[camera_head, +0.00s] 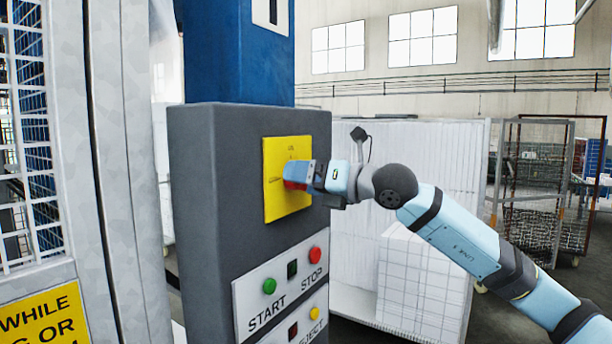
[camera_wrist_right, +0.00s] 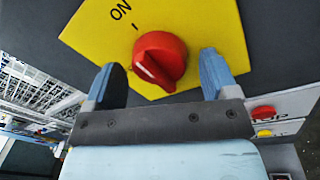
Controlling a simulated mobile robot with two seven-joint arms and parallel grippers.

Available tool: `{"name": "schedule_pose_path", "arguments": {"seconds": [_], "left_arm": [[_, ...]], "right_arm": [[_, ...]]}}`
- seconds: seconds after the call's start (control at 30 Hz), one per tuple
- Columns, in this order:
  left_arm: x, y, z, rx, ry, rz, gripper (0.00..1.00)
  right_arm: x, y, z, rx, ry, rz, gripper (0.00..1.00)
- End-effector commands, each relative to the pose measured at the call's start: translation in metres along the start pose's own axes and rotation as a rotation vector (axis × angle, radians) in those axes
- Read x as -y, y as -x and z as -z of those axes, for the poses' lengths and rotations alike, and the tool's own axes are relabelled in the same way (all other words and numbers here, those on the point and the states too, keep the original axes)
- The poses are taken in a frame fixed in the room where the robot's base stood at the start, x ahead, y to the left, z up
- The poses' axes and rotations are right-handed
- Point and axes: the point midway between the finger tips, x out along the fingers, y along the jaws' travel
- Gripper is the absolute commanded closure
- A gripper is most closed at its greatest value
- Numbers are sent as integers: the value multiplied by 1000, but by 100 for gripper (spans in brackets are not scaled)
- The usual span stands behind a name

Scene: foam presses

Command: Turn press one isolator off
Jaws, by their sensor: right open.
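The press isolator is a red rotary knob (camera_wrist_right: 160,58) on a yellow plate (camera_wrist_right: 190,22), on the dark grey press cabinet (camera_head: 215,190). The plate (camera_head: 282,208) also shows in the head view, where my gripper largely covers the knob. In the wrist view the word ON and a small tick mark are printed beside the knob. My right gripper (camera_wrist_right: 160,75) is open, with its blue fingers on either side of the knob. A gap shows between each finger and the knob. I cannot tell how deep the fingers reach. My left gripper is in neither view.
Below the plate is a panel with a green START button (camera_head: 269,286) and a red STOP button (camera_head: 315,254). A grey guard post (camera_head: 125,180) and mesh stand at left. A white grid-walled block (camera_head: 430,270) stands behind my right arm.

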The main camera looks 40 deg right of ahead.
Motion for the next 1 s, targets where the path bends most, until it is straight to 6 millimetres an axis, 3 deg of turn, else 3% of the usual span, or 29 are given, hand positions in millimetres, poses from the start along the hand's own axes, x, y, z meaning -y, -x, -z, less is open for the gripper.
{"name": "schedule_pose_path", "arguments": {"seconds": [0.1, 0.13, 0.33, 0.67, 1.0], "left_arm": [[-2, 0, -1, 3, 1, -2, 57], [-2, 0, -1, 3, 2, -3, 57], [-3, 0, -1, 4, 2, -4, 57], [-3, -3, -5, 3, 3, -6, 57], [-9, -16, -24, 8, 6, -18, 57]], "right_arm": [[0, 0, 0, 0, 0, 0, 20], [0, 0, 0, 0, 0, 0, 25], [0, 0, 0, 0, 0, 0, 69], [0, 0, 1, -2, 35, 1, 69], [2, 0, 2, -19, 251, 10, 69]]}}
